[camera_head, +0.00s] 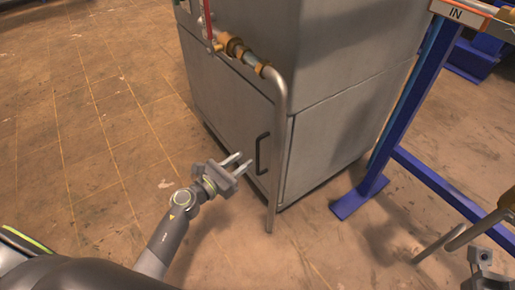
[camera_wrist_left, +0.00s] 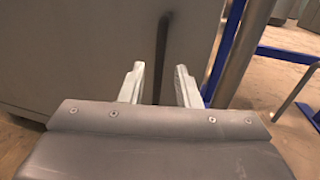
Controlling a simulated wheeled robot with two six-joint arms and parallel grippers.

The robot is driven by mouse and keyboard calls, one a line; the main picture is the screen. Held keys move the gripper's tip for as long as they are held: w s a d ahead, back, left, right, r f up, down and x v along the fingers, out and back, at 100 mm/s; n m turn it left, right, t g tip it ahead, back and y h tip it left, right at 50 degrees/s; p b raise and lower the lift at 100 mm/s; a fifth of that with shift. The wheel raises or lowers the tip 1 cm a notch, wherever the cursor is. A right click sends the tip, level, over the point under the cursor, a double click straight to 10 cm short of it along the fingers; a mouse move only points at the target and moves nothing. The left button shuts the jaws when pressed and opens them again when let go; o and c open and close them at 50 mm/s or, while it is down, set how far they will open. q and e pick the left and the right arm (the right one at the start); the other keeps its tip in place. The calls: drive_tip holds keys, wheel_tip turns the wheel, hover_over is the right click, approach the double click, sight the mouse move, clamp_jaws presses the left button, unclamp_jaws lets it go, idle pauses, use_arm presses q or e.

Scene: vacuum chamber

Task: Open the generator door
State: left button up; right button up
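The generator is a grey metal cabinet, and its door (camera_head: 232,112) is on the front left face and looks shut. A black vertical handle (camera_head: 262,153) sits near the door's right edge. My left gripper (camera_head: 244,163) is open, with its two fingers pointing at the door just left of the handle. In the left wrist view the handle (camera_wrist_left: 161,55) stands upright between the open fingers (camera_wrist_left: 158,85), beyond their tips. I cannot tell whether the fingers touch it. My right gripper (camera_head: 484,258) is partly in view at the lower right corner; its fingers are not clear.
A metal pipe (camera_head: 280,120) with brass fittings runs down just right of the handle, close to my left gripper. A blue frame (camera_head: 395,120) stands right of the cabinet. The tiled floor (camera_head: 80,130) on the left is clear.

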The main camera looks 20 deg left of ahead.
use_arm(q)
drive_tip(key=x, duration=0.7)
drive_tip(key=shift+w+b, duration=0.25)
drive_tip(key=shift+b, duration=0.2)
drive_tip(key=shift+d, duration=0.1)
drive_tip(key=shift+c, duration=0.4)
clamp_jaws()
